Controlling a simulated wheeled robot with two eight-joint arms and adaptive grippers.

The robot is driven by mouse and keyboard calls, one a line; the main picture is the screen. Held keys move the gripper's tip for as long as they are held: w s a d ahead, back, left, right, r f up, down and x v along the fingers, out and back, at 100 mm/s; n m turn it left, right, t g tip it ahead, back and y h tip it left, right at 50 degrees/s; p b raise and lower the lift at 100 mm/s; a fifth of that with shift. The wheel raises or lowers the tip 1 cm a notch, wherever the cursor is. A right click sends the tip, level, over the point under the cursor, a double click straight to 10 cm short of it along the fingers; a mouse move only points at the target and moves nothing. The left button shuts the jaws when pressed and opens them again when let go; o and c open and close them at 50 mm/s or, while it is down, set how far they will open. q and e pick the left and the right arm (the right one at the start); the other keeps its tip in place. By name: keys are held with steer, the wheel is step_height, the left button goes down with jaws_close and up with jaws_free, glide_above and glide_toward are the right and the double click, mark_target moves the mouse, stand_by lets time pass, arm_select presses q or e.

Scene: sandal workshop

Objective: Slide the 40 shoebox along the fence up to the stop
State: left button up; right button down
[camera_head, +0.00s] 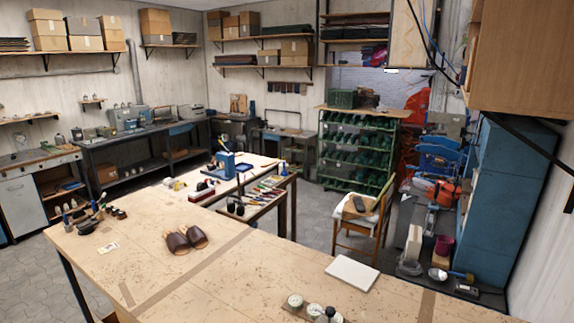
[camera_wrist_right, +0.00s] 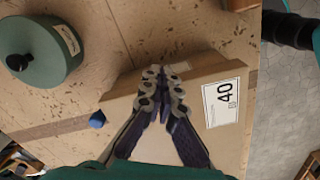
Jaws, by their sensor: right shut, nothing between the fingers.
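In the right wrist view the 40 shoebox (camera_wrist_right: 185,148) is a brown cardboard box with a white label (camera_wrist_right: 222,102) reading 40. It lies on the worn wooden table. My right gripper (camera_wrist_right: 163,72) is shut and empty, its fingers over the box and its tips near the box's far edge. I cannot tell whether the tips touch it. The fingers hide part of the box. I cannot clearly make out the fence or the stop. The shoebox and both grippers are out of the head view.
A green round pot (camera_wrist_right: 43,52) with a black knob stands left of the box, and a small blue ball (camera_wrist_right: 97,120) is beside it. In the head view brown sandals (camera_head: 186,239), a white slab (camera_head: 352,273) and several jars (camera_head: 314,309) occupy the table (camera_head: 225,268).

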steer(key=shift+f+b, duration=0.3)
steer(key=shift+f, duration=0.2)
steer(key=shift+w+a, duration=0.25)
steer(key=shift+a, duration=0.15)
steer(key=shift+d, duration=0.1)
step_height(320, 180, up, 8)
steer(key=p, duration=0.5)
steer(key=shift+s+d, duration=0.3)
steer(key=shift+d, duration=0.1)
stand_by(0.5)
